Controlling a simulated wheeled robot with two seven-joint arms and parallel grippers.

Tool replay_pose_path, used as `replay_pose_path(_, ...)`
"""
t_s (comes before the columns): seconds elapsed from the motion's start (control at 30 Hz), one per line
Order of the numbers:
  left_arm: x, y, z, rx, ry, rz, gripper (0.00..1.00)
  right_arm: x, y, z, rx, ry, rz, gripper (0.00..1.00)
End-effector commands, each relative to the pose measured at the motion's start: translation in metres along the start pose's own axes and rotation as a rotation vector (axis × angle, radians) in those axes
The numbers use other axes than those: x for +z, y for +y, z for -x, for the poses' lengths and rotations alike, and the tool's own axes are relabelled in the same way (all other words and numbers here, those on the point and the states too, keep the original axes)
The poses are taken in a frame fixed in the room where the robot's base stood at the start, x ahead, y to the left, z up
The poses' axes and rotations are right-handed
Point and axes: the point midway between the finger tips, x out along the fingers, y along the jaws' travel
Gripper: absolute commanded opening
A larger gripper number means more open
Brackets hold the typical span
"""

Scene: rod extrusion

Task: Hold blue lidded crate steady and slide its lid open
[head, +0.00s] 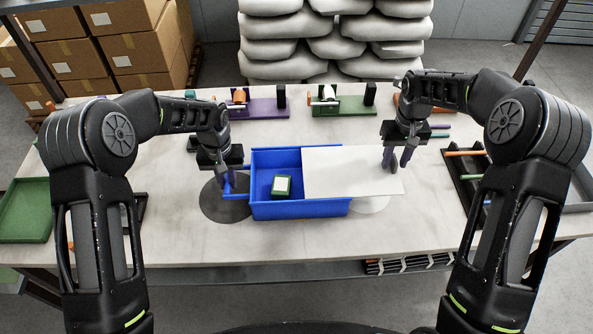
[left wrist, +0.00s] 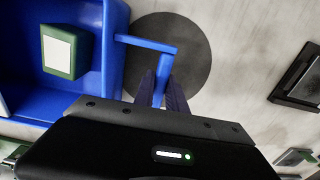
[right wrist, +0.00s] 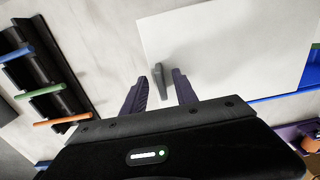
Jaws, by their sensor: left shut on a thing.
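The blue crate (head: 300,208) stands on the table in the head view. Its white lid (head: 350,168) is slid partway right, covering the crate's right part and overhanging its right end. The left part is open and shows a green box (head: 282,186) with a white top; the left wrist view shows it too (left wrist: 64,52). My left gripper (head: 229,188) is shut on the crate's blue side handle (left wrist: 150,43). My right gripper (right wrist: 160,80) is open over the lid's right end, fingers either side of a grey lid tab (right wrist: 161,82), with gaps visible on both sides.
A dark round mat (head: 225,203) lies under the left handle, and a white round one (head: 370,204) under the lid's overhang. Purple (head: 262,108) and green (head: 345,105) fixtures stand behind. A dark rack with rods (head: 468,178) stands right; a green tray (head: 25,210) lies far left.

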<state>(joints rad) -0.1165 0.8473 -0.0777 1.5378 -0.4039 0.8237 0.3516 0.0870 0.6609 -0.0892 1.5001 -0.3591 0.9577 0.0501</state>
Motion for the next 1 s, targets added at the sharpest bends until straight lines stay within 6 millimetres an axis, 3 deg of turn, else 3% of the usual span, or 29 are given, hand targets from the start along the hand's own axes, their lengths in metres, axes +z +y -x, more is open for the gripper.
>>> replay_pose_path(0.37,0.000,0.001,0.000,0.002,0.001,-0.001,0.00,-0.001,-0.001,0.012,0.000,0.003,0.001,0.34)
replay_pose_path(0.8,0.000,0.002,0.000,0.003,0.001,-0.001,0.00,-0.001,-0.001,0.095,-0.001,0.004,0.000,0.34)
replay_pose_path(1.0,0.000,0.002,0.000,0.003,0.001,-0.001,0.00,-0.001,0.000,0.117,-0.001,0.002,0.001,0.34)
